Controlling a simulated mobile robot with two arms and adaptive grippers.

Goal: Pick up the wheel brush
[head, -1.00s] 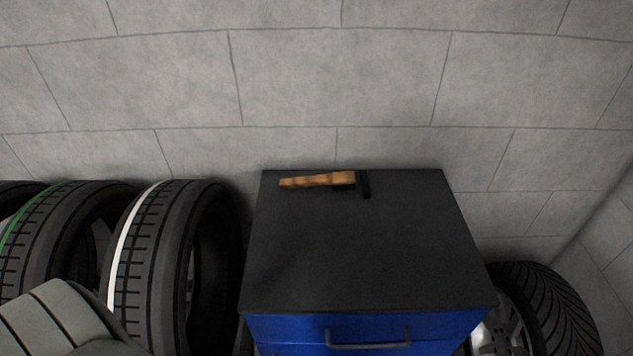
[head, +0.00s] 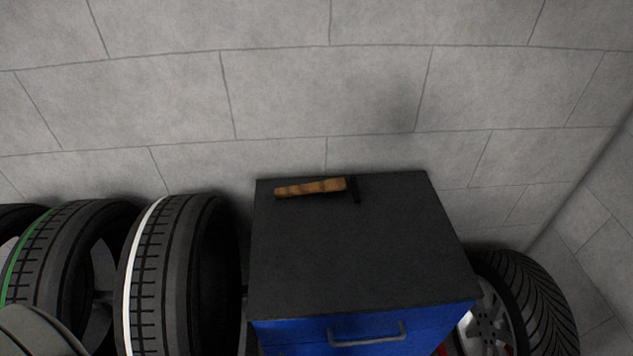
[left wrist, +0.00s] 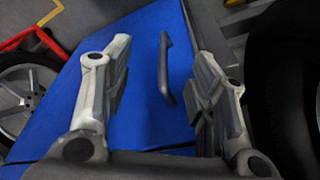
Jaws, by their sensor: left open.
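The wheel brush (head: 312,188) has a wooden handle and a dark head at its right end. It lies near the back edge of the black top of the blue cabinet (head: 350,250). In the left wrist view, my left gripper (left wrist: 160,65) is open and empty, in front of the blue cabinet front (left wrist: 145,105). A drawer handle (left wrist: 165,70) shows between its fingers. The brush is not in the left wrist view. My right gripper is in neither view.
Several tires stand left of the cabinet, the closest one with a white stripe (head: 185,270). A wheel (head: 525,305) leans at its right. A grey block wall (head: 300,90) is behind. Most of the cabinet top is bare.

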